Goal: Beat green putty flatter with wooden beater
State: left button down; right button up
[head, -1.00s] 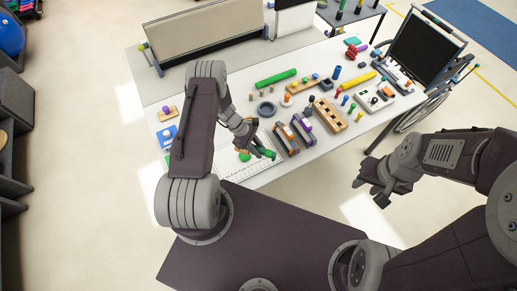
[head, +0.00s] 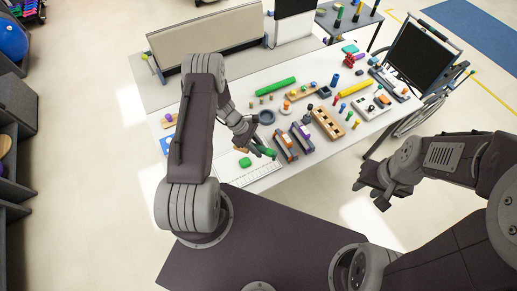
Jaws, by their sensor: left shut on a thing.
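The green putty (head: 245,162) is a small rounded lump on a white mat with markings (head: 262,172) near the table's front edge. My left gripper (head: 262,149) is just to the right of the putty and appears apart from it. It is shut on the beater, which is mostly hidden by the fingers. A green part (head: 270,153) shows at the fingertips, and I cannot tell whether it belongs to the beater. My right gripper (head: 371,191) is empty, off the table's front right side, with its fingers apart.
Close to the right of my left gripper stand two grey-and-wood racks (head: 286,146) and a wooden block with holes (head: 327,122). A grey ring (head: 266,117) and a green roll (head: 276,86) lie behind. A wheelchair (head: 420,105) stands at the right end.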

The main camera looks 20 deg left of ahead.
pick_arm(q)
jog(key=shift+f+b, duration=0.4)
jog(key=shift+b, duration=0.2)
jog(key=shift+r, duration=0.15)
dwell(0.5)
notch_tip(320, 180, down, 14)
jog(key=shift+f, duration=0.1)
notch_tip(320, 180, up, 15)
jog(key=p, duration=1)
jog(key=shift+f+p, duration=0.15)
jog(key=shift+p, duration=0.2)
jog(key=shift+f, duration=0.15)
